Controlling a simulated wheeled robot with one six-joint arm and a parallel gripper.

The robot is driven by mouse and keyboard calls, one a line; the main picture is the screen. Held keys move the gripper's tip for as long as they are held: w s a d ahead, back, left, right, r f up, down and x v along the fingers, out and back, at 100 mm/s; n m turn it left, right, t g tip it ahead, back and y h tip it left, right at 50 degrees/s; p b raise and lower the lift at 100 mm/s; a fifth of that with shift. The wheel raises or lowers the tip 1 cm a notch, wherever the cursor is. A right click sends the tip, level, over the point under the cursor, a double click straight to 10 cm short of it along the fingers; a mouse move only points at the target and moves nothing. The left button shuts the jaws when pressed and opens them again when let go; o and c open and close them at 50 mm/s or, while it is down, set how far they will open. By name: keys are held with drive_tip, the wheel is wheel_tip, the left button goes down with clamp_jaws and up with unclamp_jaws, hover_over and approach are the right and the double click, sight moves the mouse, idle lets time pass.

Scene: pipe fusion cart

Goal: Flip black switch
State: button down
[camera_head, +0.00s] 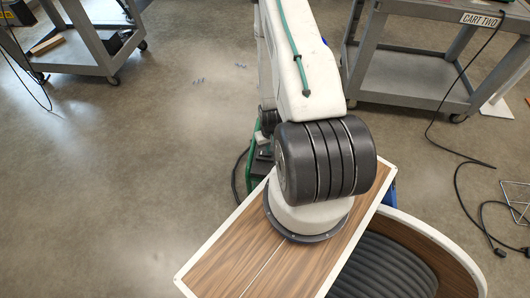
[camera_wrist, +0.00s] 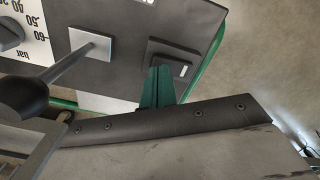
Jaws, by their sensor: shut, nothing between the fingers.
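The black switch (camera_wrist: 180,55) is a dark rectangular block with a small white mark, on a grey panel (camera_wrist: 120,40) in the upper middle of the wrist view. My gripper (camera_wrist: 160,70) shows as green fingers, closed together and empty. Their tips overlap the lower left part of the switch in the picture; I cannot tell whether they touch it. In the head view my arm hides the gripper and the switch. Only a bit of a green-framed machine (camera_head: 252,172) shows beside my arm there.
Left of the switch, a lever with a black knob (camera_wrist: 22,97) rises from a metal plate (camera_wrist: 90,46). A gauge marked bar (camera_wrist: 14,30) is at the upper left. Grey carts stand at the back left (camera_head: 92,50) and right (camera_head: 415,75). Cables (camera_head: 465,200) lie on the right floor.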

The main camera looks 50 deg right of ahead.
drive_tip(key=shift+f, duration=0.7)
drive_tip(key=shift+r, duration=3.55)
